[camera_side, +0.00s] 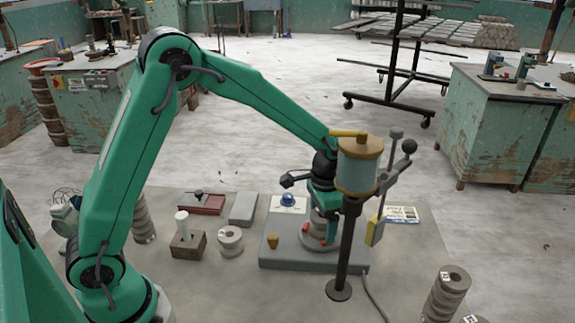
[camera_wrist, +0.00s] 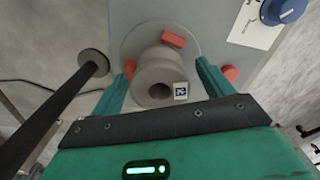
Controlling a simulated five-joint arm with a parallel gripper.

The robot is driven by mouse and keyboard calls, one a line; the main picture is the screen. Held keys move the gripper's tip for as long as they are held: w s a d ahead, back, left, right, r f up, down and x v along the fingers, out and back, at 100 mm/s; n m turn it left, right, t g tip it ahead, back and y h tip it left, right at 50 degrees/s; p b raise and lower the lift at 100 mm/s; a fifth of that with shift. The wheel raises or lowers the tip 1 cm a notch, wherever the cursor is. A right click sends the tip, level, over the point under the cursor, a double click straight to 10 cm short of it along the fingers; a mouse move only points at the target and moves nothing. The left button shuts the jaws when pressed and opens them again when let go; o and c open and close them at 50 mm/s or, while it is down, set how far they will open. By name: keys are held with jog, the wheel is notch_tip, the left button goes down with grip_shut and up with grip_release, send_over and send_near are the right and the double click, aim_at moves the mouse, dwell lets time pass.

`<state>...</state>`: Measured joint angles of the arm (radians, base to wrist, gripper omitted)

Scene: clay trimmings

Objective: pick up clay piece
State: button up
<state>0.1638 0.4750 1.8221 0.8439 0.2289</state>
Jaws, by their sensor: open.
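A grey clay piece (camera_wrist: 158,72), a thick ring-like cylinder with a centre hole and a small printed tag, stands on a round wheel head (camera_wrist: 132,42) between red blocks (camera_wrist: 173,39). In the side view the clay piece (camera_side: 317,222) is partly hidden behind my gripper. My gripper (camera_wrist: 163,70) is open, with its green fingers on the left and right of the clay piece. In the side view my gripper (camera_side: 322,205) points down over the wheel. Whether the fingers touch the clay cannot be told.
A dark post (camera_side: 347,260) carrying a blue-and-yellow cylinder (camera_side: 358,168) stands close in front of my gripper; the post (camera_wrist: 60,108) is also left in the wrist view. A blue knob (camera_side: 288,200) is behind. Clay rings (camera_side: 230,241) and a wooden block (camera_side: 187,244) stand left.

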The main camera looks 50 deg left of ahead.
dwell(0.3)
jog(key=c, duration=1.2)
jog(key=shift+c, duration=0.2)
jog(key=shift+r, duration=0.1)
jog(key=shift+r, duration=5)
